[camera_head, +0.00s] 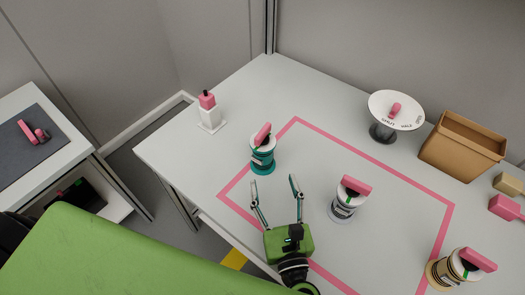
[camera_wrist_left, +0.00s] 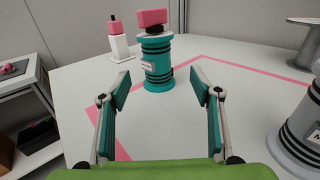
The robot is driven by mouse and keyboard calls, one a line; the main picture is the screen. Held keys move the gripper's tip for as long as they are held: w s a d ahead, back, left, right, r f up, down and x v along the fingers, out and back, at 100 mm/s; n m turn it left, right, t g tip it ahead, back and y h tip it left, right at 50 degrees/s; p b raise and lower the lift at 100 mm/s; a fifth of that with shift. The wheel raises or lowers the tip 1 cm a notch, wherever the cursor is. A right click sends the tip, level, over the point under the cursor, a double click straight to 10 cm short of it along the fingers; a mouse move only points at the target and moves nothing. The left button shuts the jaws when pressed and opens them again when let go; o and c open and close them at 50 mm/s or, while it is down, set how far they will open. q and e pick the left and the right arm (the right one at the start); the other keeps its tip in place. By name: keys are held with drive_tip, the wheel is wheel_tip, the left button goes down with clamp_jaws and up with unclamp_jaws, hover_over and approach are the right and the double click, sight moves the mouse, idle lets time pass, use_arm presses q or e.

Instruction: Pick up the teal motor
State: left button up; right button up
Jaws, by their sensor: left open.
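The teal motor (camera_head: 263,160) is a short upright cylinder with dark bands and a pink block on top. My right gripper is not in view.
A white-grey motor (camera_head: 343,203) stands right of my left gripper. A tan motor (camera_head: 447,272) is at front right. A white bottle-like object (camera_head: 208,112), a round dial stand (camera_head: 396,110) and a brown bin (camera_head: 463,147) stand farther back. A side table (camera_head: 60,130) is at left.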

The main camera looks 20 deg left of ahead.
sight(265, 159)
use_arm(q)
drive_tip(key=p+x, duration=0.1)
drive_tip(key=x, duration=0.5)
drive_tip(key=shift+w+a, duration=0.15)
drive_tip(key=shift+w, duration=0.15)
drive_tip(key=x, duration=0.2)
drive_tip(key=p+x, duration=0.1)
drive_tip(key=x, duration=0.1)
drive_tip(key=shift+a+f, duration=0.1)
drive_tip(key=shift+a, duration=0.2)
drive_tip(key=shift+w+a+f, duration=0.1)
drive_tip(key=shift+w+a, duration=0.1)
drive_tip(key=shift+w, duration=0.2)
drive_tip(key=c, duration=1.7)
